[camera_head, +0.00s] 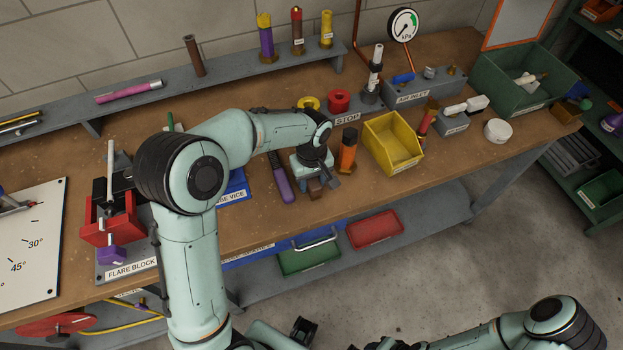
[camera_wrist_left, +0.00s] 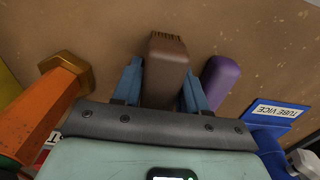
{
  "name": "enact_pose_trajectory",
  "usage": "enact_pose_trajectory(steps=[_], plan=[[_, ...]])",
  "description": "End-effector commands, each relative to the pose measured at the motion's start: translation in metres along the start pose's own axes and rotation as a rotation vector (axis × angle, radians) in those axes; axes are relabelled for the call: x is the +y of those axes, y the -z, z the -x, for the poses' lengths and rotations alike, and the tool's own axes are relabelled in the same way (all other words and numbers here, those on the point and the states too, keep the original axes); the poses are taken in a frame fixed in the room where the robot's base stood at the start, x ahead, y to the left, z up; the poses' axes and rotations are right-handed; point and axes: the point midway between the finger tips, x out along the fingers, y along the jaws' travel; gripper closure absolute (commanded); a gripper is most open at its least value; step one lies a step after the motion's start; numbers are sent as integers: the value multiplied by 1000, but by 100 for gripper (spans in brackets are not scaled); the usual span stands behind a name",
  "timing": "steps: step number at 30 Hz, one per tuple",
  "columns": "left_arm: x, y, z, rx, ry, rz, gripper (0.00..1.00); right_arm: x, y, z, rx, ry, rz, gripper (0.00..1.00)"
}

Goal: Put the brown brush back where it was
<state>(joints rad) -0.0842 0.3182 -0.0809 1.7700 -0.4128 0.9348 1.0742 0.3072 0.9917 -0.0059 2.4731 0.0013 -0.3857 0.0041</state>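The brown brush (camera_wrist_left: 165,75) stands between the blue fingers of my left gripper (camera_wrist_left: 163,88) in the left wrist view, with a finger against each side and its bristles pointing away from the camera. In the head view, my left gripper (camera_head: 317,183) hangs low over the front of the workbench, and a small part of the brush (camera_head: 315,188) shows below it. The gripper body hides the rest of the brush. I cannot tell whether the brush touches the bench. Part of my right arm shows at the bottom right, but its gripper is out of view.
A purple-handled object (camera_head: 281,180) lies just left of the gripper. An orange-handled tool (camera_head: 347,150) stands just right, with the yellow bin (camera_head: 393,143) beyond it. The blue tube vice (camera_head: 236,187) is farther left. A narrow shelf (camera_head: 140,88) runs along the back.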

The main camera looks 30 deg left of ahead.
Motion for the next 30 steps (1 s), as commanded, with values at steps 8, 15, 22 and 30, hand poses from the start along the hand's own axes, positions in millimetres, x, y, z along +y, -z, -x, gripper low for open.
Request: enact_pose_trajectory(steps=[8, 15, 22, 30], plan=[[0, 0, 0, 0, 0, 0, 52, 0, 0, 0, 0, 0, 0, 57], [0, 0, 0, 0, 0, 0, 25, 0, 0, 0, 0, 0, 0, 57], [0, 0, 0, 0, 0, 0, 22, 0, 0, 0, 0, 0, 0, 57], [0, 0, 10, 1, -1, 0, 22, -3, 2, 7, 4, 1, 1, 57]])
